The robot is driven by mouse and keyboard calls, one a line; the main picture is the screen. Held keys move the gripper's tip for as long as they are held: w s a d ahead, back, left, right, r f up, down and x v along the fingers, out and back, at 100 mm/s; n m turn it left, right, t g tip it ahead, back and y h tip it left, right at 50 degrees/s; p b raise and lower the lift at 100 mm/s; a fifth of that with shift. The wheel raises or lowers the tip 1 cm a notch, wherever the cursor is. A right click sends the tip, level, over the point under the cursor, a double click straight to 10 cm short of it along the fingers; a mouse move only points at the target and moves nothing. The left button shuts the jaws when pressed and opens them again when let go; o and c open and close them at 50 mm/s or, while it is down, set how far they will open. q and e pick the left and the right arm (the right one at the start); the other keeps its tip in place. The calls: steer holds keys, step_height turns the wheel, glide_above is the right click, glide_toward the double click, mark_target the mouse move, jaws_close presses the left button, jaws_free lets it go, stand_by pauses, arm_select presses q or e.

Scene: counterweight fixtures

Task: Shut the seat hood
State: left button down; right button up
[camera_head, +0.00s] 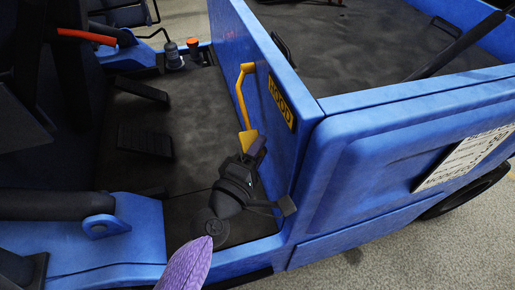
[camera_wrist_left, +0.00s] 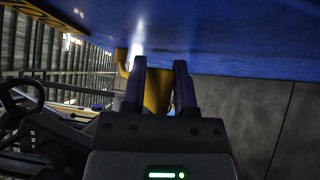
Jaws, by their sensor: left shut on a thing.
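The seat hood (camera_head: 262,50) appears to be the blue panel with a yellow "HOOD" label (camera_head: 280,102), standing steeply upright in the head view. A yellow bar handle (camera_head: 241,100) is fixed to its left face. My left gripper (camera_head: 255,147) is at the handle's lower end. In the left wrist view, the fingers of the left gripper (camera_wrist_left: 160,82) are shut on the yellow handle (camera_wrist_left: 156,98), close to the blue surface. The fingers hide part of the handle.
A dark floor (camera_head: 185,125) with black pedals (camera_head: 142,88) lies left of the panel. A blue body with a black cylinder (camera_head: 50,206) is at lower left. A blue side wall (camera_head: 380,170) with a white sign (camera_head: 466,158) is at right. A steering wheel (camera_wrist_left: 20,98) shows in the wrist view.

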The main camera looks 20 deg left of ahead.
arm_select(q)
steer(key=shift+s+d+f, duration=0.1)
steer(key=shift+f, duration=0.3)
steer(key=c, duration=0.7)
jaws_free()
steer(key=shift+o, duration=0.3)
steer(key=shift+w+d, duration=0.1)
steer(key=shift+w, duration=0.1)
steer(key=shift+r, duration=0.15)
steer(key=v, duration=1)
steer(key=shift+b, duration=0.35)
steer(key=shift+r, duration=0.1)
